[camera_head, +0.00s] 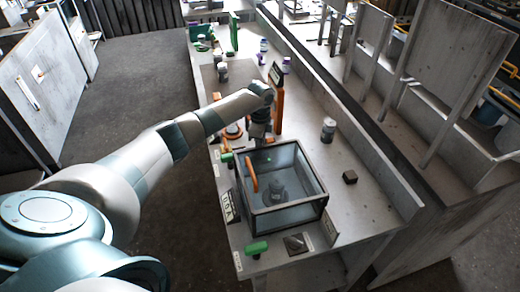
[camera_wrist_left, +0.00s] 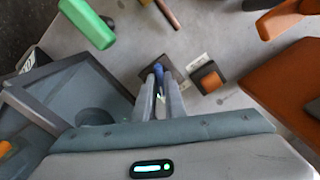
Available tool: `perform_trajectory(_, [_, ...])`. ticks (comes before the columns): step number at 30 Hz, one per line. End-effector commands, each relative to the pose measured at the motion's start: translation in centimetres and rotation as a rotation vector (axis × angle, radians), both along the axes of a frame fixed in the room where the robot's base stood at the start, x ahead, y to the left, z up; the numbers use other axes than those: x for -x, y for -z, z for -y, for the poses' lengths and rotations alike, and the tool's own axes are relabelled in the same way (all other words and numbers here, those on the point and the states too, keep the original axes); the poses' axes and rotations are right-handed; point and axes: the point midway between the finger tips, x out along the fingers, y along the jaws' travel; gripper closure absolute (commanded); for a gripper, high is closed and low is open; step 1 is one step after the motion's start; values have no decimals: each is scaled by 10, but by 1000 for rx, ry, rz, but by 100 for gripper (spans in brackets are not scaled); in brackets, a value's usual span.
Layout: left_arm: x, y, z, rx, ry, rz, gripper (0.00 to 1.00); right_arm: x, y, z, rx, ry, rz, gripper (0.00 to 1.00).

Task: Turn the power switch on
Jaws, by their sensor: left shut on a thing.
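My left gripper (camera_wrist_left: 159,84) reaches down to the bench just behind the glass-sided box, and it also shows in the head view (camera_head: 259,138). Its two fingers are shut on a small blue lever, which I take to be the power switch (camera_wrist_left: 158,70). The lever rises from a dark square base with a white label beside it. The fingers hide its lower part, so I cannot tell which way it is set. In the head view the arm and gripper hide the switch. My right gripper is in neither view.
The glass-sided box (camera_head: 316,207) stands close in front of the gripper. A dark block with an orange top (camera_wrist_left: 208,78) sits right beside the switch. An orange upright panel (camera_head: 279,100) stands behind. A grey canister (camera_head: 328,130) and a dark cube (camera_head: 349,177) stand to the right.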

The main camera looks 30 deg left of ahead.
Motion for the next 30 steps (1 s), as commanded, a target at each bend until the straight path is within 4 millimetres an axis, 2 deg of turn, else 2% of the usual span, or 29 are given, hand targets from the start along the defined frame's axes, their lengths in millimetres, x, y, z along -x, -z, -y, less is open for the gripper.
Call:
perform_trajectory(11, [-2, -2, 0, 0, 8, 5, 100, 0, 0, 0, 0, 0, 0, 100])
perform_trajectory(12, [-2, -2, 0, 0, 8, 5, 83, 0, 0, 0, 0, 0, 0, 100])
perform_trajectory(14, [-2, -2, 0, 1, 7, 4, 71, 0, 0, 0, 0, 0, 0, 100])
perform_trajectory(24, [-1, -2, 0, 0, 7, 2, 71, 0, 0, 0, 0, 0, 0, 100])
perform_trajectory(30, [-1, -11, 0, 1, 6, 3, 71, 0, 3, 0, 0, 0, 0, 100])
